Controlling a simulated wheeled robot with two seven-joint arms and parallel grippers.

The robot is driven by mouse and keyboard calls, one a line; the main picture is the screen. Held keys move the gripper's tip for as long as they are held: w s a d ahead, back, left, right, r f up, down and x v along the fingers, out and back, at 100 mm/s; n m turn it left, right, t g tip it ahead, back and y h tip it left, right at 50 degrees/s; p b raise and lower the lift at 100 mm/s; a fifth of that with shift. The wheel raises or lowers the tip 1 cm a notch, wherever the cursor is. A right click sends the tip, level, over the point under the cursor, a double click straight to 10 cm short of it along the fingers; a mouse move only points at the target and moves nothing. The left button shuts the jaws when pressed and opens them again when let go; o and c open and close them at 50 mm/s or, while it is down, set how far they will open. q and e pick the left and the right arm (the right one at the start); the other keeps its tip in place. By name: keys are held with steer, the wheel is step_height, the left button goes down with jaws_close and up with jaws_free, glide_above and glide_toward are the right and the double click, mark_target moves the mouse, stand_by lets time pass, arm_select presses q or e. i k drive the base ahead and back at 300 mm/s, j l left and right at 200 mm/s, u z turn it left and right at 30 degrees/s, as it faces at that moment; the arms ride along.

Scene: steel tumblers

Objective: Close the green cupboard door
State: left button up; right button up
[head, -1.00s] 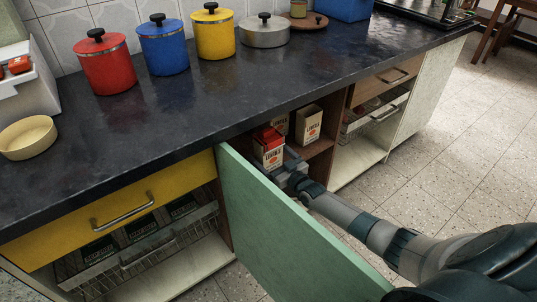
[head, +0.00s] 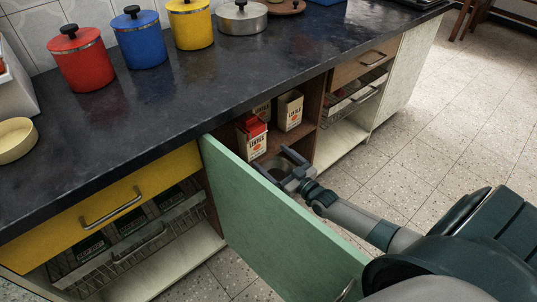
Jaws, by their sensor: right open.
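The green cupboard door (head: 275,215) stands wide open, hinged at the cupboard's left side and swung out toward me. Part of a metal handle (head: 346,290) shows near its free edge at the bottom. My right gripper (head: 277,163) is open in front of the cupboard opening, behind the door's top edge and on its inner side. I see no object held in it. My left gripper is out of view.
The dark worktop (head: 150,120) runs above, with red (head: 82,60), blue (head: 139,40) and yellow (head: 190,25) canisters. A yellow drawer (head: 150,185) is left of the door. Open shelves (head: 340,145) lie to the right. Bare tiled floor (head: 430,150) is at right.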

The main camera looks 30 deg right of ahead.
mark_target(296, 254)
steer(key=k+z, duration=0.1)
steer(key=z, duration=0.95)
